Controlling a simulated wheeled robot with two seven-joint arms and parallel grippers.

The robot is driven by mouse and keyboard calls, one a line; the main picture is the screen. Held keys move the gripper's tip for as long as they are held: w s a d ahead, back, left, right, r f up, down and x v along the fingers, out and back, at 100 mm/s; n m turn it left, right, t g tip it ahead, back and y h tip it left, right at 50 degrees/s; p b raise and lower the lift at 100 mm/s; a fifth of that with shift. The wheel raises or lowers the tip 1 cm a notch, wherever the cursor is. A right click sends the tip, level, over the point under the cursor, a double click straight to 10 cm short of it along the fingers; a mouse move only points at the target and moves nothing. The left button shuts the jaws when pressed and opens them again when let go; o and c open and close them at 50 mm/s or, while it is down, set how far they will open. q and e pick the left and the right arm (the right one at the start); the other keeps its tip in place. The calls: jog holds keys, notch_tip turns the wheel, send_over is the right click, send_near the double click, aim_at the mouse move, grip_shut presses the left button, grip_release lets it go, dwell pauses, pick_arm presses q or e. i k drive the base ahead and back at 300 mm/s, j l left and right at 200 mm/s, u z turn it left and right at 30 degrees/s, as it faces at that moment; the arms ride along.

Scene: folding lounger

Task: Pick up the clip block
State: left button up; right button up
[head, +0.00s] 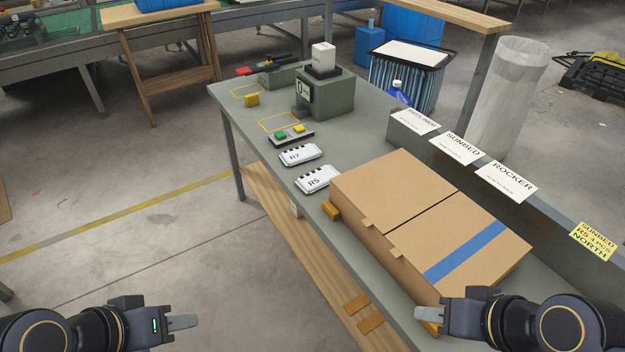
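I cannot tell for sure which thing is the clip block. A small yellow block (252,100) stands near the far left edge of the grey table, by a yellow outlined rectangle. A white block (322,57) stands on a dark base on top of a green-grey device (325,94). My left gripper (183,322) is low at the left, over the floor and away from the table. My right gripper (428,314) is at the table's near edge, beside the cardboard box's front corner. Both are seen side-on, so their finger gaps are hidden.
A large cardboard box (390,190) with a blue stripe fills the table's near part, with orange-yellow pieces (331,209) at its edge. White units R7 (300,155) and R5 (317,179) and a button box (291,136) lie beyond. A low ledge (560,214) bounds the right.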

aim_at(251, 100)
jog(key=i+j, duration=0.4)
jog(key=i+j+u, duration=0.1)
jog(key=i+j, duration=0.35)
jog(key=i, duration=0.2)
jog(key=i+j, duration=0.35)
jog(key=i, duration=0.2)
jog(key=i+j+u, duration=0.1)
jog(key=i+j, duration=0.6)
jog(key=i, duration=0.35)
jog(key=j+u, duration=0.05)
